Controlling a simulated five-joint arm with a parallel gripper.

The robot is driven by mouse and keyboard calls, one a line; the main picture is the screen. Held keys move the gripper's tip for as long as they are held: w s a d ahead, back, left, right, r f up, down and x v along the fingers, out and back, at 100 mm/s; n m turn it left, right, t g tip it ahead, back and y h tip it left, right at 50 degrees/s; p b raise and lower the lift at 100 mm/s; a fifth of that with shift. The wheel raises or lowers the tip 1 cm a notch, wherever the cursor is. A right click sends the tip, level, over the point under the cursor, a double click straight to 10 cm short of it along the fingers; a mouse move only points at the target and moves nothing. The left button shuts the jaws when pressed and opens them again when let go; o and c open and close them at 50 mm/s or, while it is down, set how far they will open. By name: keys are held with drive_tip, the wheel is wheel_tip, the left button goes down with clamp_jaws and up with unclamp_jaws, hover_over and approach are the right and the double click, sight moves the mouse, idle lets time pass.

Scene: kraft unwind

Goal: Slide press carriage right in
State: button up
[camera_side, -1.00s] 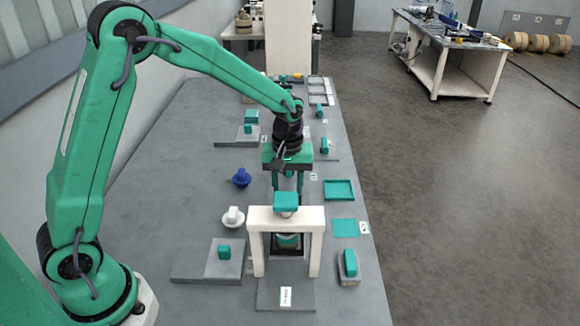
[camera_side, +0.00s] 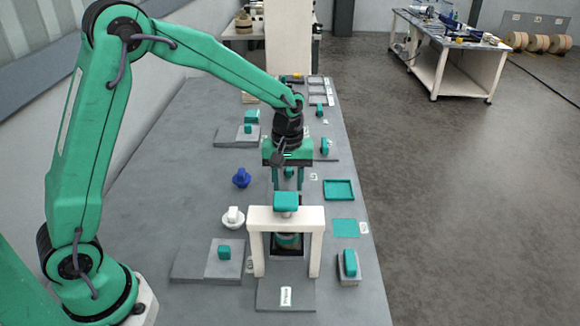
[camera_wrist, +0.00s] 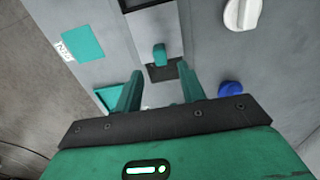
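The white press arch (camera_side: 314,232) stands on a grey base (camera_side: 270,295), with a teal block (camera_side: 286,201) on top. A round piece with a teal top (camera_side: 288,239) sits under the arch. My gripper (camera_side: 287,184) points down over this handle. In the wrist view my gripper (camera_wrist: 160,72) is open, one finger on each side of the handle, with gaps visible. How deep the fingers reach is unclear.
A white knob (camera_side: 233,217) and a blue knob (camera_side: 241,178) stand left of the press. A teal tray (camera_side: 339,190), a flat teal square (camera_side: 344,228) and a teal-topped block (camera_side: 349,265) lie to the right.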

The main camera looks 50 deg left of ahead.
drive_tip(key=shift+f, duration=3.35)
clamp_jaws()
